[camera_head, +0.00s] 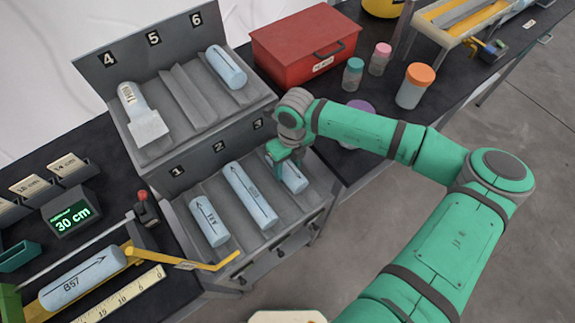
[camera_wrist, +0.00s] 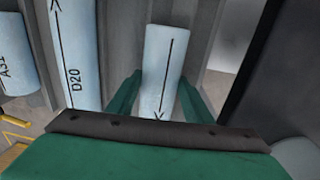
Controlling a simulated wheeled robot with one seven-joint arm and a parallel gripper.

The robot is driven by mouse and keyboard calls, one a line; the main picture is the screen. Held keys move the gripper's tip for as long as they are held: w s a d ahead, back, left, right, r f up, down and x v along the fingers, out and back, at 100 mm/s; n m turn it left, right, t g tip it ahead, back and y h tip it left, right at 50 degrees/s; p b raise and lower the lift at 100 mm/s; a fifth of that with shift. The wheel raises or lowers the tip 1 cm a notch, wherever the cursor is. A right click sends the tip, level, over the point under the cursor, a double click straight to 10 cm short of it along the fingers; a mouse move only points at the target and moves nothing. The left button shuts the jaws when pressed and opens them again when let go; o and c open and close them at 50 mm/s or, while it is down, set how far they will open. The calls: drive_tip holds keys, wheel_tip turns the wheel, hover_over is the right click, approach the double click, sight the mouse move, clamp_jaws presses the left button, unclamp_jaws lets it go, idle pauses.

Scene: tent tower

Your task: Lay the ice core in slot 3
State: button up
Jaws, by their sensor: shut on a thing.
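A pale blue ice core (camera_head: 295,178) lies in or just over slot 3, the right channel of the lower rack tier, below the number 3 plate (camera_head: 258,124). My gripper (camera_head: 286,158) is shut on it from above, hiding its upper end in the head view. In the wrist view, my gripper's fingers (camera_wrist: 160,100) stand on both sides of the core (camera_wrist: 165,60). Its black arrow points toward my palm, opposite to the arrow on core D20 (camera_wrist: 75,50) beside it. Whether the core touches the slot floor is hidden.
Slots 1 and 2 hold cores (camera_head: 209,222) and (camera_head: 250,196). Core B57 (camera_head: 82,278) lies in the yellow measuring tray. A red box (camera_head: 305,45) and jars stand behind my arm.

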drive_tip(key=o, duration=1.4)
drive_tip(key=shift+o, duration=0.2)
wheel_tip(320, 180, up, 11)
drive_tip(key=shift+w+d+f, duration=0.15)
drive_tip(key=shift+w+d, duration=0.1)
drive_tip(key=shift+d, duration=0.15)
